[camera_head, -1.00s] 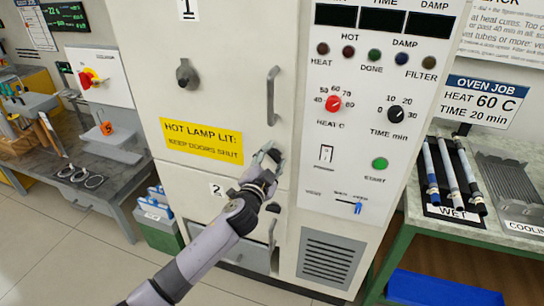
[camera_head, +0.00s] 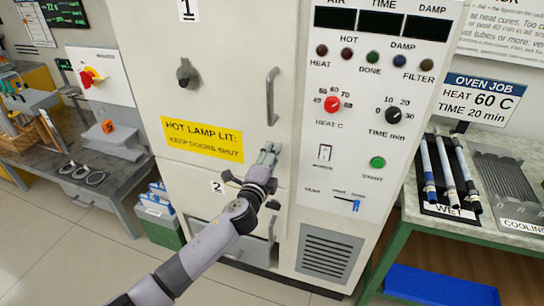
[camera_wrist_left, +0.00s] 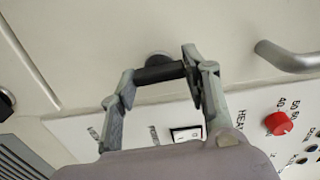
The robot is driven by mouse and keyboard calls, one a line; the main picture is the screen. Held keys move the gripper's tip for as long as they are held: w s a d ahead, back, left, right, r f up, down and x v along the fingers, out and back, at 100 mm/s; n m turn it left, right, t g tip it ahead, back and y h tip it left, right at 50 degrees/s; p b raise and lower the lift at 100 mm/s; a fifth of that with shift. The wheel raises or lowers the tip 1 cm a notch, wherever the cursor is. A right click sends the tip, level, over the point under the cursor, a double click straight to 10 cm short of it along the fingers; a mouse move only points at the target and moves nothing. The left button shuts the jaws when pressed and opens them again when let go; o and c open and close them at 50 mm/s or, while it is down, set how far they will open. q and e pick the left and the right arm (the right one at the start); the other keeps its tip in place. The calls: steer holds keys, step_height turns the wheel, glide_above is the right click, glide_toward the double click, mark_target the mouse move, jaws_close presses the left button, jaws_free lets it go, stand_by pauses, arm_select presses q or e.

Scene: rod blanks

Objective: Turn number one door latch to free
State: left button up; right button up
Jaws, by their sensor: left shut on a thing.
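The number one door (camera_head: 225,45) is the upper cream oven door and is closed. My left gripper (camera_head: 268,152) is at its lower right corner, below the upright grey handle (camera_head: 272,97). In the left wrist view my left gripper (camera_wrist_left: 163,78) has its two fingers at the ends of a short dark latch bar (camera_wrist_left: 160,73) on a round grey base, and is shut on it. The bar lies roughly in line with the handle (camera_wrist_left: 285,58). In the head view the fingers hide the latch. My right gripper is not in view.
A control panel (camera_head: 366,75) with a red heat knob (camera_head: 332,104) is just right of the door. The number two door (camera_head: 195,200) is below, with a dark latch (camera_head: 272,205). A table with rods (camera_head: 450,175) stands at right, a workbench (camera_head: 60,165) at left.

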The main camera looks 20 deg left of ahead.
arm_select(q)
steer(key=shift+m, duration=0.3)
steer(key=o, duration=1.2)
steer(key=shift+d, duration=0.1)
steer(key=shift+c, duration=0.2)
steer(key=s, duration=1.2)
steer(key=shift+a, duration=0.25)
